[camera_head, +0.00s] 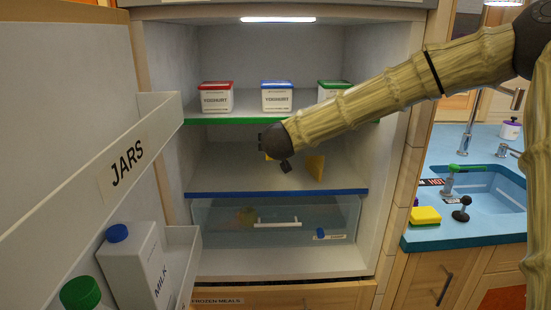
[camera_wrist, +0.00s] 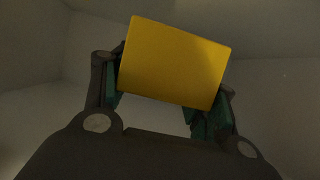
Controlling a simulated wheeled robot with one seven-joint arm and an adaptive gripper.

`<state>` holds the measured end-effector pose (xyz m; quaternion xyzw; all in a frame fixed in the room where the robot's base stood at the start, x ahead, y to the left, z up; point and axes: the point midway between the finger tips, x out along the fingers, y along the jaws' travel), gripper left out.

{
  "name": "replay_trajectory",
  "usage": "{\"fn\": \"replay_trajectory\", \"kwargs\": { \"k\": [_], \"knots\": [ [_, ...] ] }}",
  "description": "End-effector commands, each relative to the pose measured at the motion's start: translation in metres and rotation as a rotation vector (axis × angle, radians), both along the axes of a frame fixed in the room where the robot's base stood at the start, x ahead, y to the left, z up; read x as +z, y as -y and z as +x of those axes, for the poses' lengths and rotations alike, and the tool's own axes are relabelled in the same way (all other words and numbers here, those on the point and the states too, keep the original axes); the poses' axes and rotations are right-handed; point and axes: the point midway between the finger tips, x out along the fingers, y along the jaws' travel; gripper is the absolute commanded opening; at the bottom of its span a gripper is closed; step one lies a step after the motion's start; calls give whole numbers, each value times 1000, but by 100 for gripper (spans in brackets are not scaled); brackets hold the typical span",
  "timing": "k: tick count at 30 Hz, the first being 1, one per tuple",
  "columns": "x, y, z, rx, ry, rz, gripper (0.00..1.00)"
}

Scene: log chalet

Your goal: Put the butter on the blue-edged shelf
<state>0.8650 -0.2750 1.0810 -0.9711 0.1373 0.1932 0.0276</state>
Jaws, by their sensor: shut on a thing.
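The butter is a plain yellow block (camera_wrist: 175,62) held tilted between the fingers of my gripper (camera_wrist: 168,105) in the wrist view. In the head view my gripper (camera_head: 276,154) reaches inside the fridge, in the space over the blue-edged shelf (camera_head: 225,180). There only a small yellow bit of the butter (camera_head: 268,157) shows, the rest hidden by my gripper. I cannot tell whether the butter touches the shelf. The blue edge runs along the shelf's front.
A yellow wedge (camera_head: 315,165) stands right of my gripper on the blue-edged shelf. Yoghurt tubs (camera_head: 277,97) stand on the green-edged shelf (camera_head: 230,119) above. A clear drawer (camera_head: 275,228) is below. The open door with a milk carton (camera_head: 135,265) is left. The shelf's left part is clear.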

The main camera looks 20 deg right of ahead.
Motion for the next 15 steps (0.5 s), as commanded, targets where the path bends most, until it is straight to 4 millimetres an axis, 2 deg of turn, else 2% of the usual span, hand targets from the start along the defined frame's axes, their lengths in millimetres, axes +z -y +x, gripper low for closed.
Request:
{"fn": "replay_trajectory", "kwargs": {
  "k": [6,9,15],
  "knots": [
    [0,10,33,-1,0,1,22],
    [-14,9,31,2,-3,1,22],
    [-29,9,31,0,0,1,22]
  ]
}}
